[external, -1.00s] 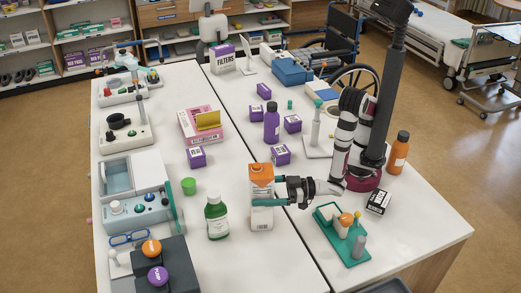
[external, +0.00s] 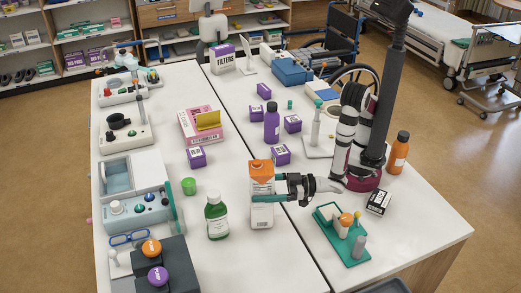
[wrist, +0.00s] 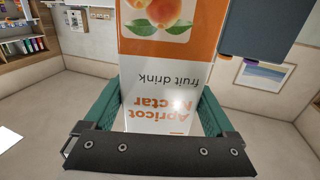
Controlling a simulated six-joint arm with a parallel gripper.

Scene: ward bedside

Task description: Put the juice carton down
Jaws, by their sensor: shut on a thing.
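The juice carton (external: 262,212), white with an orange top, is upright over the near part of the white table, to the right of a green bottle (external: 216,217). My gripper (external: 268,197) comes from the right and is shut on the carton. In the wrist view the teal fingers (wrist: 155,115) press on both sides of the carton (wrist: 165,75), whose "Apricot Nectar fruit drink" print appears upside down. In the external view the base is close to the tabletop; I cannot tell whether it touches.
A green tray with pegs (external: 353,250) is at right, and a dark button box (external: 165,270) at front left. Bare tabletop (external: 265,262) lies in front.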

